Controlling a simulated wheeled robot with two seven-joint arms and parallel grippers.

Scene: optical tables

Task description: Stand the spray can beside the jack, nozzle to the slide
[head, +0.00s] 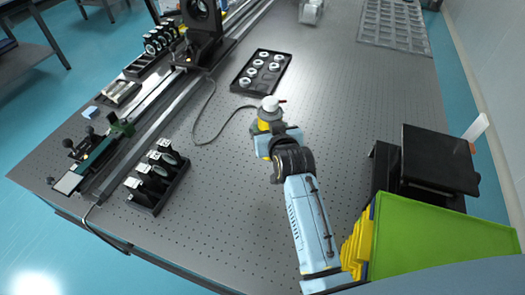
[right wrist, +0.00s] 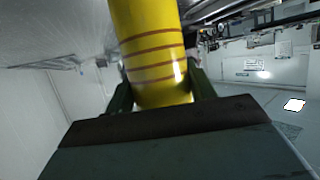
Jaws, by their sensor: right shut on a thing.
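The spray can (head: 264,125) is yellow with a white cap and a small red nozzle that points right in the head view. My right gripper (head: 274,138) is shut around its body near the middle of the table. In the right wrist view the yellow can (right wrist: 153,50), with dark red bands, sits between both fingers. It looks about upright; I cannot tell whether its base touches the table. A black flat-topped stand (head: 440,158), apparently the jack, is at the right. A long rail (head: 152,110), possibly the slide, runs along the left. My left gripper is not in view.
A black tray with white rings (head: 261,72) lies behind the can. A rack of optics (head: 157,178) and a looping cable (head: 205,125) are to its left. A green bin (head: 435,240) stands front right. Perforated table top (head: 345,110) is clear between can and stand.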

